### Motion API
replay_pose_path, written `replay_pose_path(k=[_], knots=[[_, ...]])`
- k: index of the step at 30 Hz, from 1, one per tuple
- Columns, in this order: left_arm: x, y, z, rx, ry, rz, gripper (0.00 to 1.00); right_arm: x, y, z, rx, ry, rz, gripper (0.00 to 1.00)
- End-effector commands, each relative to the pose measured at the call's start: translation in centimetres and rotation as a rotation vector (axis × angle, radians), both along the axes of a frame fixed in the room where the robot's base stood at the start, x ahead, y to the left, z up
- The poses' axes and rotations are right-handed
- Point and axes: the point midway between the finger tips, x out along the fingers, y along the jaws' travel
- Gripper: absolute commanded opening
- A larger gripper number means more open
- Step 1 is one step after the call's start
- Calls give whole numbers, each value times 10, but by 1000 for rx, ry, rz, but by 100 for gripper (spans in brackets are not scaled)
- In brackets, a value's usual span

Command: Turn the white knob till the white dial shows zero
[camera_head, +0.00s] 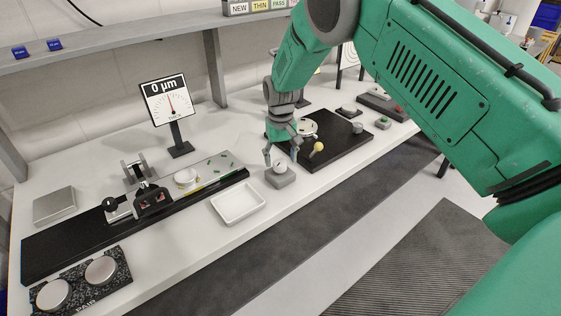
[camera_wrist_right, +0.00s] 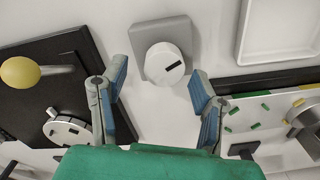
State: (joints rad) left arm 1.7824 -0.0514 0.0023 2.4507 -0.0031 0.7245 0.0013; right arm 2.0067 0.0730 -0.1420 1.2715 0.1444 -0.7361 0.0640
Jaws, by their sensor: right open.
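The white dial (camera_head: 169,104) stands on a black post and reads "0 µm", with its red needle near upright. The white knob (camera_head: 280,168) sits on a grey base near the front edge of the table. In the right wrist view the knob (camera_wrist_right: 165,63) shows from above with a black mark on its face, pointing toward the right. My right gripper (camera_head: 281,152) is just above and behind the knob. In the wrist view its two blue-padded fingers (camera_wrist_right: 160,95) are spread, with the knob ahead between them and apart from both. My left gripper is not in view.
A black board with a yellow ball-ended lever (camera_head: 318,147) lies right of the knob. A white tray (camera_head: 238,203) lies to the left. A long black rail fixture (camera_head: 60,245) and round metal discs (camera_head: 101,270) are farther left. A shelf runs above.

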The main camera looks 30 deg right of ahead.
Motion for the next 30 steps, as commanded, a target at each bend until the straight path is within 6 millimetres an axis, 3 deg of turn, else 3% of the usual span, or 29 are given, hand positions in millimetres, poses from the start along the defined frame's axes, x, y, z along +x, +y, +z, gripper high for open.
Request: replay_pose_path(k=[6, 13, 18, 30], knots=[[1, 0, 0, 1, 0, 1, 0, 6, -2, 47, -1, -3, 1, 54], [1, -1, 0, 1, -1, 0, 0, 9, -5, 85, 2, -1, 1, 54], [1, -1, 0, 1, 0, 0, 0, 10, -6, 97, 2, 2, 1, 54], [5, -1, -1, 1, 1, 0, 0, 10, -5, 99, 1, 2, 2, 54]])
